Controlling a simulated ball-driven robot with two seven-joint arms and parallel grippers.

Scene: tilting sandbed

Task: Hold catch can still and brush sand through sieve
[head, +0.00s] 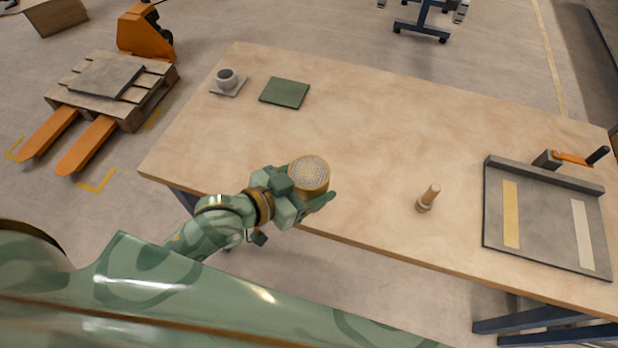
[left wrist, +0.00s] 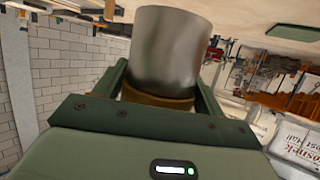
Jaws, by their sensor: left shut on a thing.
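My left gripper (head: 312,195) is shut on the catch can near the table's front edge. In the left wrist view the catch can (left wrist: 168,48) is a plain grey metal cylinder between the two fingers. The sieve (head: 310,172), a round mesh in a brass rim, sits on the can; its brass band (left wrist: 158,101) also shows in the left wrist view. I cannot tell whether the can touches the table. The brush (head: 429,196), with a pale wooden handle, stands on the table to the right, apart from the can. My right gripper is not in view.
The wooden table (head: 370,130) is clear around its middle. A grey cup (head: 227,79) on a small plate and a green mat (head: 285,93) lie at the back left. A grey tray (head: 545,220) with two strips and an orange-handled clamp (head: 572,158) takes up the right end.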

